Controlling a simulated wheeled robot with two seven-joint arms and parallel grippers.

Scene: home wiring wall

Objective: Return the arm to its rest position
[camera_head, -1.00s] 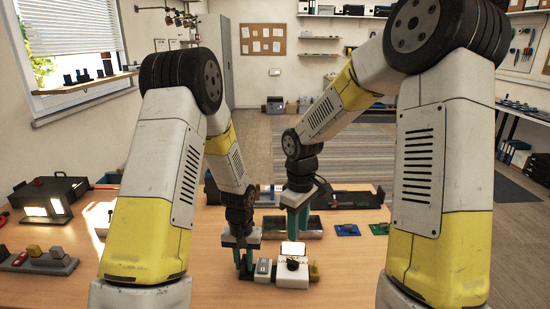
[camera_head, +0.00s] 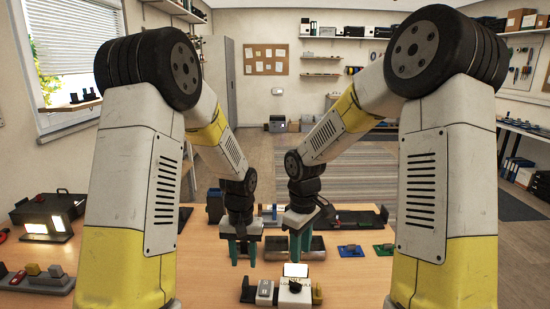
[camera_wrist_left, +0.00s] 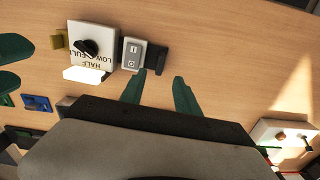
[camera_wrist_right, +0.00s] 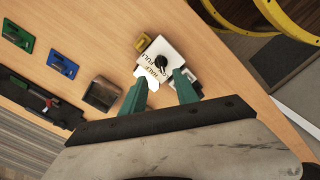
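A white box (camera_head: 294,296) with a black rotary knob stands on the wooden table; in the right wrist view its label (camera_wrist_right: 155,65) is partly readable. A grey rocker switch (camera_head: 265,291) sits just left of it, with a black piece (camera_head: 247,290) beyond. My left gripper (camera_head: 243,257) is open and empty, apart from the switch and above the table; its spread fingers also show in the left wrist view (camera_wrist_left: 158,90). My right gripper (camera_head: 298,250) hangs above and behind the white box. In the right wrist view its fingers (camera_wrist_right: 160,88) are apart with nothing gripped.
A yellow block (camera_head: 317,293) stands right of the box. A tray (camera_head: 311,250), a blue board (camera_head: 350,251) and a green board (camera_head: 384,249) lie farther back. A dark case with lit panels (camera_head: 45,215) and a rack of blocks (camera_head: 35,281) are at left.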

